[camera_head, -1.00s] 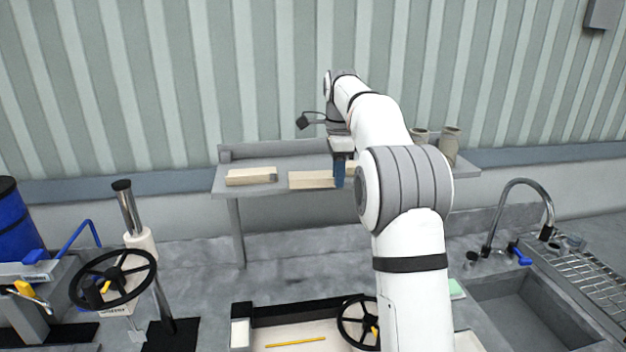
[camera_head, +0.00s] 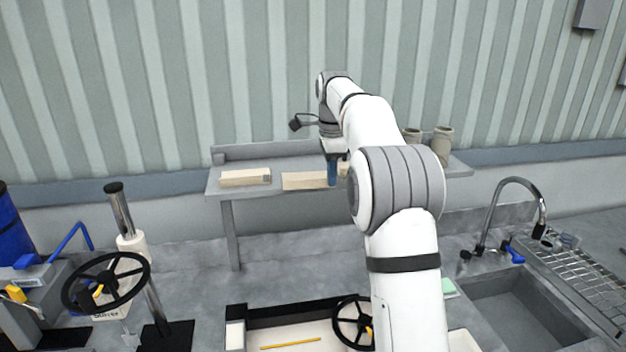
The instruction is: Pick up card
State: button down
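Light tan card-like pieces lie on the grey shelf (camera_head: 230,160). A thicker pale block or stack (camera_head: 245,177) with a dark mark on its right end is at the left. A flatter tan card (camera_head: 304,181) lies in the middle. My gripper (camera_head: 332,178), with blue fingers, points down at the right end of the middle card. Part of another tan piece (camera_head: 343,169) shows just right of the fingers, mostly hidden by my arm. I cannot tell whether the fingers touch a card or are open or shut.
Two grey-brown cylinders (camera_head: 441,146) stand at the shelf's right end behind my arm. Below are a black handwheel (camera_head: 106,283), a second handwheel (camera_head: 352,322) by a tray, and a sink with a tall faucet (camera_head: 515,200). A corrugated wall closes the back.

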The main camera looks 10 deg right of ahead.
jog(key=shift+r, duration=0.15)
notch_tip(320, 180, up, 10)
jog(key=shift+f, duration=0.25)
dwell(0.3)
